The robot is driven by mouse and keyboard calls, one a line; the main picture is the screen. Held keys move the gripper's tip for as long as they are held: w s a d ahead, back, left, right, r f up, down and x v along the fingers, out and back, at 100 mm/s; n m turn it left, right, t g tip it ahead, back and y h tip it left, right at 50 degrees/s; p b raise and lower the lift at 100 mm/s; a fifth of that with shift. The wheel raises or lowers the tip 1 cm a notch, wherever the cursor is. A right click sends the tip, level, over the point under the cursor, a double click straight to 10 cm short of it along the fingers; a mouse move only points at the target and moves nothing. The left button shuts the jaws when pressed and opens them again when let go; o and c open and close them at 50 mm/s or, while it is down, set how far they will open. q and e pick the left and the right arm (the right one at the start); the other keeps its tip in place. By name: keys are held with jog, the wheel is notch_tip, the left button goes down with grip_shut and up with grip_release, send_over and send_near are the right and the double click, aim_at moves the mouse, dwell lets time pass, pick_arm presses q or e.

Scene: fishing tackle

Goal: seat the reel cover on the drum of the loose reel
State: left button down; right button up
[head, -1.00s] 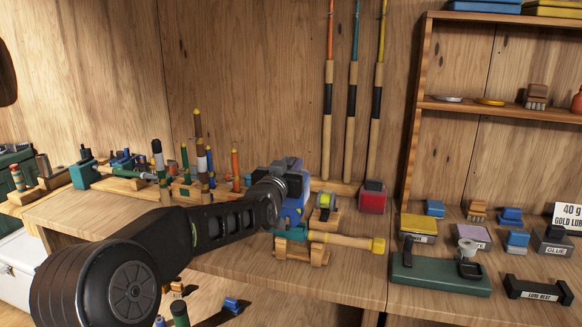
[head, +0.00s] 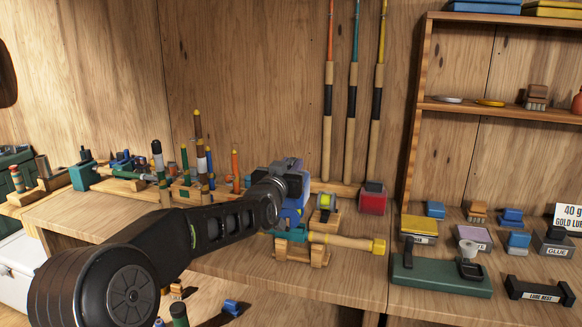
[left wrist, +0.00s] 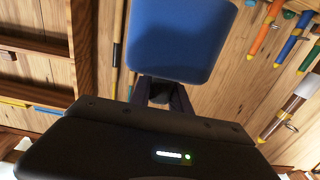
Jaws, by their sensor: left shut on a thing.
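My left gripper (left wrist: 163,92) is shut on a blue cover with rounded corners (left wrist: 178,42), which I take to be the reel cover. In the head view my left gripper (head: 284,184) holds the blue cover (head: 293,207) above the bench, and my wrist hides part of it. A small reel with a yellow-green drum (head: 325,202) sits on a wooden stand just right of the cover. It looks like the loose reel. The cover appears apart from the drum. My right gripper is not in view.
A cream rod handle with a teal part (head: 345,242) lies on a wooden cradle (head: 301,254) in front. A red box (head: 373,201) stands right of the reel. Upright floats (head: 198,155) crowd the left.

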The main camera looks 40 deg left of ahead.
aim_at(286, 201)
pick_arm(q)
jog(key=shift+b, duration=0.3)
dwell(0.5)
jog(key=shift+f+b, duration=3.8)
jog(key=shift+b, duration=0.1)
jog(key=c, duration=1.1)
grip_release()
jog(key=shift+c, duration=0.2)
jog(key=shift+b+v, duration=0.35)
jog(key=shift+v, duration=3.6)
